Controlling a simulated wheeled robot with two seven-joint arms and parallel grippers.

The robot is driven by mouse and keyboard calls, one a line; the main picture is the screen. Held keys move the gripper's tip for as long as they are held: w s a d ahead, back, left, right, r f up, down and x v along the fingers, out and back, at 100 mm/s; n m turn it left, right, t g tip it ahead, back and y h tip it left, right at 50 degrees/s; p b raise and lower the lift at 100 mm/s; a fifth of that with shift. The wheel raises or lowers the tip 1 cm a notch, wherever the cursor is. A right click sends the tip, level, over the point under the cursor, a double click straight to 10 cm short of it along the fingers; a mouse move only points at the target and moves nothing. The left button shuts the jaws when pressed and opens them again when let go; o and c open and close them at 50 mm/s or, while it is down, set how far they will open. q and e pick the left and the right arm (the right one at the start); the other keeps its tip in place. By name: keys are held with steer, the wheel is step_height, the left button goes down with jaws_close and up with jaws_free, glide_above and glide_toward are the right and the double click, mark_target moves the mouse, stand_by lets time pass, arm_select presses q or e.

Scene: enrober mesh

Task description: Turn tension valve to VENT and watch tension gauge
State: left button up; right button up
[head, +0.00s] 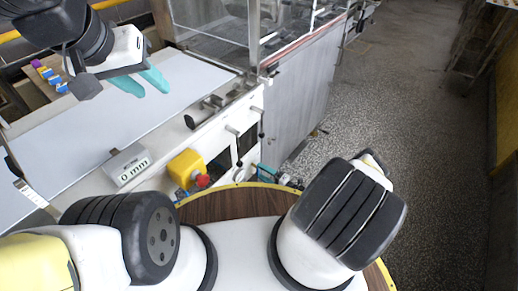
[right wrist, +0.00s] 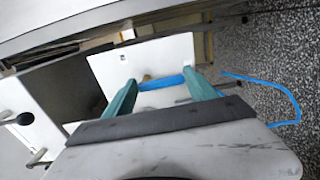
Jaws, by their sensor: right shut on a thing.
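My right gripper (right wrist: 160,78) has its two teal fingers around a blue bar-like piece (right wrist: 165,83), which I take to be the tension valve's handle, in front of a white plate (right wrist: 140,62). In the head view, my right gripper (head: 268,172) is a small teal patch low beside the machine's front, mostly hidden by my right arm. The valve's markings cannot be read. I cannot make out a tension gauge dial in either view. My left gripper (head: 148,84) is at the upper left, above the white belt, its teal fingers apart and empty.
A yellow box with a red button (head: 187,168) sits at the machine's front edge. A display reading 0 mm (head: 128,165) lies beside the pale belt (head: 85,130). A blue hose (right wrist: 285,92) loops right of the plate. The speckled floor (head: 400,110) on the right is open.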

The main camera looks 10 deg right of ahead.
stand_by(0.5)
steer(key=o, duration=1.4)
steer(key=shift+c, duration=0.2)
steer(key=v, duration=0.7)
steer(key=shift+s+d, duration=0.3)
steer(key=shift+s, duration=0.05)
